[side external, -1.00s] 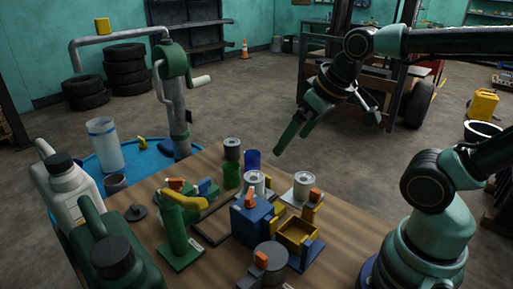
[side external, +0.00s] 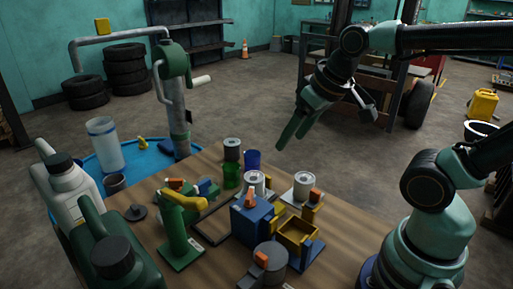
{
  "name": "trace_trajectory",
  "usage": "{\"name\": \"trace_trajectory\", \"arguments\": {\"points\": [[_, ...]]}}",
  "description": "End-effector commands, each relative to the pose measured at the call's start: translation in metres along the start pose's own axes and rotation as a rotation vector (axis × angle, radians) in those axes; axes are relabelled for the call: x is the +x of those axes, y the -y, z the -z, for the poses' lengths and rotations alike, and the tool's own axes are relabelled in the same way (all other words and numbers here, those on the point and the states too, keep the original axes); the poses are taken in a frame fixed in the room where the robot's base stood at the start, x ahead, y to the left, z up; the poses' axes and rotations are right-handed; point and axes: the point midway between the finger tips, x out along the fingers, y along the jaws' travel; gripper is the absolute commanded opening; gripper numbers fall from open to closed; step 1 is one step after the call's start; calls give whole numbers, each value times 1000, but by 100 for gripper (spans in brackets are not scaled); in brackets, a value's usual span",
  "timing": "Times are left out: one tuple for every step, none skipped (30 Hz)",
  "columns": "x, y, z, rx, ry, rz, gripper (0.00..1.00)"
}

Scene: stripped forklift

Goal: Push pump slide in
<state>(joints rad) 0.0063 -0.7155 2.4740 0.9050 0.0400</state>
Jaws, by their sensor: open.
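My gripper (side external: 291,141) hangs in the air above and behind the far right edge of the wooden table (side external: 335,232). Its green fingers are apart, point down and left, and hold nothing. On the table stand a green fixture with a yellow top lever (side external: 180,228), a blue block with an orange knob (side external: 250,222), and a yellow open box on a blue base (side external: 298,234). I cannot tell which part is the pump slide, or how far in it is. A hand-crank pump (side external: 176,75) stands at the back left, over a blue drum top.
Silver cans (side external: 302,186), a green cup (side external: 231,174), a blue cup (side external: 252,160) and a grey round part (side external: 270,257) crowd the table. Large jugs (side external: 72,192) stand at the left. A forklift (side external: 385,85) is behind my gripper. Open floor lies beyond the table.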

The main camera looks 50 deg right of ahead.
Motion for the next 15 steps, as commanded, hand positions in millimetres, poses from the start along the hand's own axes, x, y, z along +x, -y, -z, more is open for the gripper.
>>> {"name": "trace_trajectory", "arguments": {"points": [[2, -2, 4, 42, 17, -4, 68], [3, -4, 8, 76, 29, -8, 68], [5, -6, 13, 131, 48, -14, 68], [8, -8, 17, 178, 63, -20, 68], [10, -10, 22, 228, 78, -26, 68], [14, -14, 28, 298, 99, -36, 68], [18, -16, 33, 352, 115, -45, 68], [21, -19, 38, 405, 131, -54, 68], [27, -23, 44, 477, 151, -67, 68], [31, -26, 48, 530, 164, -77, 68], [36, -28, 53, 582, 178, -88, 68], [42, -33, 58, 654, 197, -104, 68], [48, -36, 62, 706, 211, -116, 68], [54, -39, 65, 759, 224, -129, 68], [62, -44, 70, 830, 240, -148, 68]]}}
